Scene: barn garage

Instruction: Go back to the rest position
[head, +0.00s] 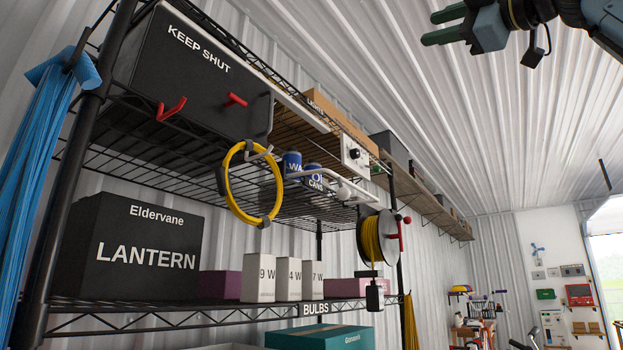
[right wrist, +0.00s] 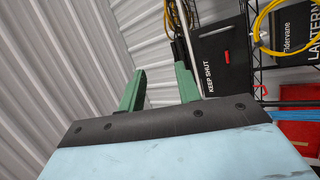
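My right gripper (head: 436,28) is raised at the top right of the head view, in front of the ribbed ceiling. It also shows in the right wrist view (right wrist: 160,70), where its two green fingers stand apart with nothing between them. It is well clear of the shelf. My left gripper is in neither view.
A black wire shelf (head: 160,309) fills the left, with a dark KEEP SHUT box (head: 190,72), a LANTERN box (head: 137,245), a yellow hose coil (head: 232,197) and a cable reel (head: 378,238). Blue strands (head: 28,190) hang at far left. Space around the right gripper is free.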

